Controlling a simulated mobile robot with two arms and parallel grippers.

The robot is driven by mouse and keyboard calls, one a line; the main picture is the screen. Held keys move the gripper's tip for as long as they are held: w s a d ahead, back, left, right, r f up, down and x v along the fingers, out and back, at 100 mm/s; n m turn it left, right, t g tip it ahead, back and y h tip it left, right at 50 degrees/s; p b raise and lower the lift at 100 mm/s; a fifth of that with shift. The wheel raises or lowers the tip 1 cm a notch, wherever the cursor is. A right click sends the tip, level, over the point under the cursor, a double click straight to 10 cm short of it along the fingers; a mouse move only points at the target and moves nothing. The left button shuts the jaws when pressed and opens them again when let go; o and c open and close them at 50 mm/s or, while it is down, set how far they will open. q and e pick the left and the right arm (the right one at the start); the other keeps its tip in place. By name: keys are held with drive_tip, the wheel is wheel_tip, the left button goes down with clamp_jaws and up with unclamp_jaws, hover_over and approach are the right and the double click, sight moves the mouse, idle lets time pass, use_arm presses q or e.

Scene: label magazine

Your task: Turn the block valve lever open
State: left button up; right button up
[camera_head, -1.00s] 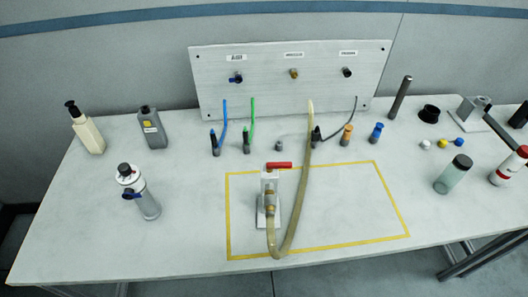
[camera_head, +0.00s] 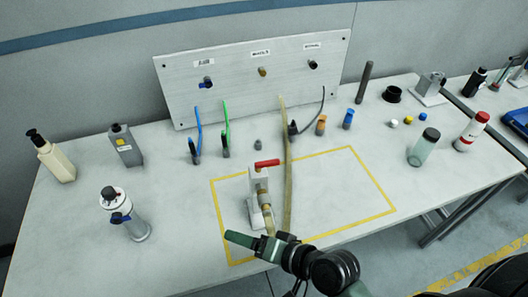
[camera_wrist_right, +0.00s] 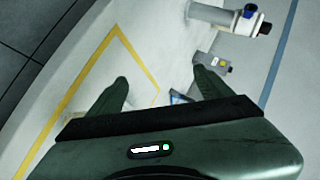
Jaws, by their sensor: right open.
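The block valve (camera_head: 257,186) stands upright near the left part of the yellow-taped rectangle, on a pale bracket with brass fittings. Its red lever (camera_head: 267,163) sits on top and points to the right, crosswise to the upright body. A beige hose (camera_head: 288,165) runs beside it up toward the panel; its lower end is partly hidden by my gripper. My right gripper (camera_head: 262,241) is at the front of the table, below and in front of the valve, apart from the lever. In the right wrist view its two fingers (camera_wrist_right: 161,78) are spread and empty. I cannot make out the valve there.
A dispenser bottle (camera_head: 52,157) and grey jug (camera_head: 126,146) stand at the back left. The labelled panel (camera_head: 230,85) is behind. The taped area's right half is clear.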

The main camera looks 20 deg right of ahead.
sight(267, 165)
drive_tip(key=w+a+r+m+t+y, duration=0.1)
drive_tip(key=w+a+r+m+t, duration=0.1)
drive_tip(key=w+r+m+t, duration=0.45)
drive_tip(key=w+d+r+m+t+h, duration=0.1)
drive_tip(key=d+r+m+h, duration=0.1)
drive_tip(key=m, duration=0.3)
drive_tip(key=d+r+m+t+h, duration=0.1)
drive_tip(key=d+r+m+h, duration=0.1)
drive_tip(key=m, duration=0.4)
drive_tip(key=w+d+r+m+t+h, duration=0.1)
drive_tip(key=d+r+m, duration=0.1)
drive_tip(key=m, duration=0.4)
drive_tip(key=shift+w+d+t+h, duration=0.3)
drive_tip(key=shift+t+h, duration=0.05)
drive_tip(key=shift+h, duration=0.05)
drive_tip(key=w+d+f+m+g+h+p, duration=0.1)
drive_tip(key=w+d+m+h, duration=0.3)
drive_tip(key=w+m, duration=0.4)
drive_tip(key=shift+w+d+f+p, duration=0.2)
drive_tip(key=shift+w+f+p, duration=0.1)
drive_tip(key=shift+f+p, duration=0.5)
drive_tip(key=c, duration=1.4)
